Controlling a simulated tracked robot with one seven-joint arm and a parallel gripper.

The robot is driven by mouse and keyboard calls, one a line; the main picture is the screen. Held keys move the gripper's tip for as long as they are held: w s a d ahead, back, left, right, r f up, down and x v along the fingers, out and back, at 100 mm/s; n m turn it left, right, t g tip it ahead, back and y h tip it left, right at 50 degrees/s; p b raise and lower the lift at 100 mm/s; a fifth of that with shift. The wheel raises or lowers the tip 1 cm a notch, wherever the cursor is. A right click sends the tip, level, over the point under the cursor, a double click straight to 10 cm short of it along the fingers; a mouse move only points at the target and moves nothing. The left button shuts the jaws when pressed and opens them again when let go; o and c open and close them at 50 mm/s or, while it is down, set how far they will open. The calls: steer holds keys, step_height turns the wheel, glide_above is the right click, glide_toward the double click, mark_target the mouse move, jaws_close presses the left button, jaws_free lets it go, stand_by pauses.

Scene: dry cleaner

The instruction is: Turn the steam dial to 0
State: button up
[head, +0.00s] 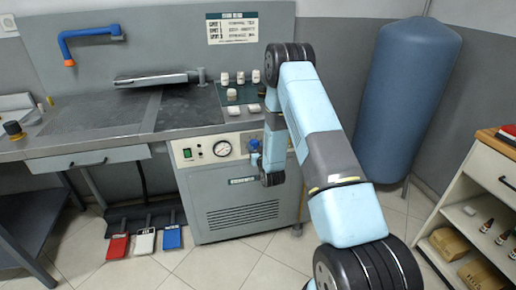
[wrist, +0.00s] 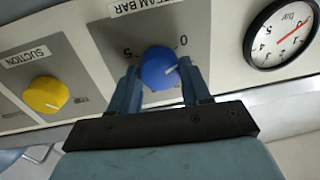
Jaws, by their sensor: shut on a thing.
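The blue steam dial (wrist: 159,68) sits on a grey panel labelled "STEAM BAR", which looks upside down in the wrist view. Its scale shows a 0 (wrist: 184,41) at upper right and a 5 (wrist: 127,53) at upper left. The short white mark on the dial points right and slightly up, below the 0. My gripper (wrist: 158,70) is shut on the dial, one finger on each side. In the head view the dial (head: 254,145) shows on the machine's front, left of my arm, which hides most of my gripper.
A yellow suction knob (wrist: 46,95) is left of the dial in the wrist view. A round gauge (wrist: 281,33) is to the right, with a red needle. In the head view, white bottles (head: 240,78) stand above the panel, and red, white and blue pedals (head: 145,240) lie on the floor.

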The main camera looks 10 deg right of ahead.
steer(key=shift+c, duration=1.1)
steer(key=shift+a+n, duration=0.1)
steer(key=shift+n, duration=1)
steer(key=o, duration=1.1)
steer(key=shift+c, duration=0.2)
steer(key=s+d, duration=0.1)
steer(key=s, duration=1.2)
steer(key=shift+s, duration=0.4)
